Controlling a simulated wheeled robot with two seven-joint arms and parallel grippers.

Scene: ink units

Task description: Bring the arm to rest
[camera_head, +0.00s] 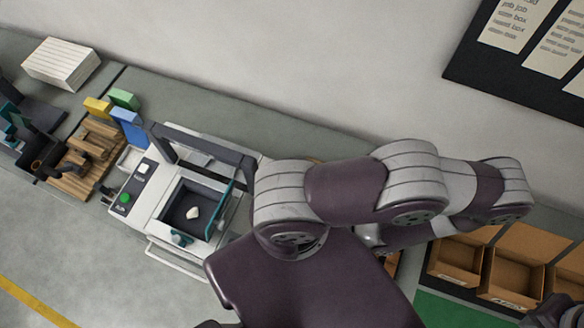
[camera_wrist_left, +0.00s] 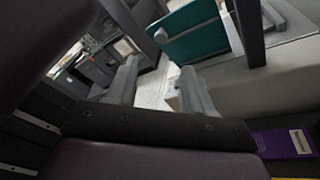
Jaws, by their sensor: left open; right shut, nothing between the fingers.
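A large purple and grey arm of mine crosses the middle of the head view and covers the right side of the white machine (camera_head: 150,222). My right gripper (camera_head: 556,312) shows only in part at the lower right corner, shut and empty. My left gripper (camera_wrist_left: 160,78) shows in the left wrist view with its two grey fingers apart and nothing between them. A teal panel (camera_wrist_left: 197,34) and a dark upright post stand just beyond its fingers. I cannot make out the left gripper in the head view.
The machine's open well holds a small pale piece (camera_head: 193,212). Cardboard bins (camera_head: 515,265) stand at the right. A wooden rack (camera_head: 88,160), coloured boxes (camera_head: 124,99) and a white stack (camera_head: 60,64) are at the left. A wall runs behind the bench.

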